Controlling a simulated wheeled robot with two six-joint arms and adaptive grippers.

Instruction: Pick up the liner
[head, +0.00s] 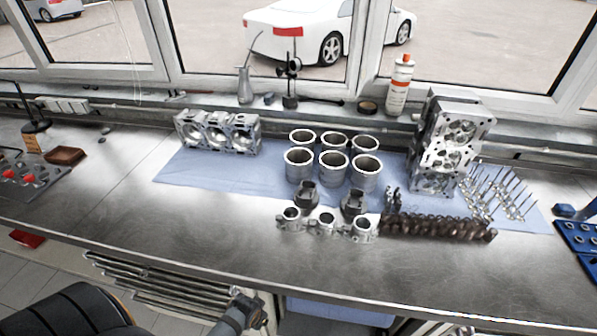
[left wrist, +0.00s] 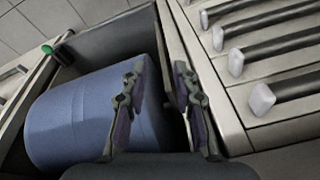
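Several grey metal cylinder liners stand upright in two rows on the blue cloth in the head view; the front row has a left liner (head: 299,167), a middle liner (head: 333,168) and a right liner (head: 366,174). No gripper touches them. My left gripper (head: 257,319) is low at the bottom of the head view, in front of the bench edge and well below the liners. In the left wrist view my left gripper (left wrist: 158,88) has its fingers apart, with nothing between them. No liner shows there. My right gripper is not in view.
Dark pistons (head: 306,194) and a crankshaft-like part (head: 440,228) lie in front of the liners. Engine blocks stand at left (head: 218,133) and right (head: 446,150). A blue roll (left wrist: 85,118) and drawer handles (left wrist: 285,92) are near my left gripper. The bench front is clear.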

